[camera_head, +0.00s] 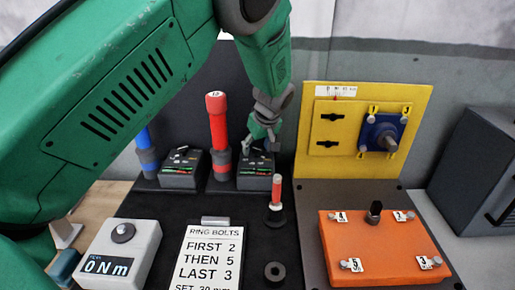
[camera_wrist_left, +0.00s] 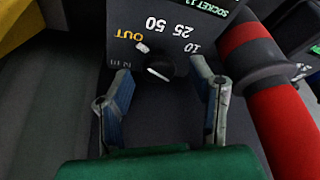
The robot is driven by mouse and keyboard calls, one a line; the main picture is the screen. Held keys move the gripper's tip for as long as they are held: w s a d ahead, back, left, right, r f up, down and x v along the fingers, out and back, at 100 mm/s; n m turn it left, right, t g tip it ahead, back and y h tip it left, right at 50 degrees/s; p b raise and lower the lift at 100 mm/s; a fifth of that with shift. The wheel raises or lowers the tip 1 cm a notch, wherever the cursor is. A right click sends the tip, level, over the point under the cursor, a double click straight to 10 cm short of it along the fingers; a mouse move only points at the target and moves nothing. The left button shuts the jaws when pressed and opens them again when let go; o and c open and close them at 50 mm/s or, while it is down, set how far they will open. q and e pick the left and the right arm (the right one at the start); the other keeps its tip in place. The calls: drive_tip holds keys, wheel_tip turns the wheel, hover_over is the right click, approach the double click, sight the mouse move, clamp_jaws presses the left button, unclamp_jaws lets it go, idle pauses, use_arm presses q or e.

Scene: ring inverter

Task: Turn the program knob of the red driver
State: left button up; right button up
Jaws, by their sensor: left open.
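The red driver (camera_head: 217,125) stands upright in a dark holder behind the work mat, with a label on its top. A dark box (camera_head: 255,172) with a small green display stands just right of it. In the left wrist view the box's black program knob (camera_wrist_left: 160,69) has a white pointer line, with upside-down marks 10, 25, 50, OUT and IN around it. The red driver (camera_wrist_left: 285,120) runs along the right there. My left gripper (camera_head: 262,142) is above the box; in the wrist view its open fingers (camera_wrist_left: 163,80) straddle the knob, with visible gaps. My right gripper is not seen.
A blue driver (camera_head: 146,150) and a second dark box (camera_head: 181,170) stand left. A small red-handled tool (camera_head: 277,192) stands in front. A yellow panel (camera_head: 310,165), an orange box (camera_head: 375,260), a torque meter (camera_head: 120,250) and an instruction card (camera_head: 212,255) surround the mat.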

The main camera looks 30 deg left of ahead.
use_arm(q)
drive_tip(key=shift+w+d+f, duration=0.1)
drive_tip(key=shift+d+f, duration=0.05)
clamp_jaws()
drive_tip(key=c, duration=1.1)
unclamp_jaws()
drive_tip(key=shift+m, duration=0.3)
drive_tip(key=shift+m+t+p, duration=0.4)
drive_tip(key=shift+m+p, duration=0.45)
drive_tip(key=shift+m, duration=0.05)
drive_tip(key=m+h+p, duration=0.1)
drive_tip(key=m, duration=0.1)
drive_tip(key=m+t+p, duration=0.1)
drive_tip(key=m+p, duration=0.1)
drive_tip(key=shift+a+m+h, duration=0.2)
drive_tip(key=shift+m+h, duration=0.1)
drive_tip(key=shift+h, duration=0.1)
drive_tip(key=m+h+p, duration=0.1)
drive_tip(key=m, duration=0.2)
drive_tip(key=shift+a+t+p, duration=0.1)
drive_tip(key=shift+t+p, duration=0.2)
drive_tip(key=shift+p, duration=0.1)
drive_tip(key=shift+m+h+p, duration=0.5)
drive_tip(key=shift+m, duration=0.8)
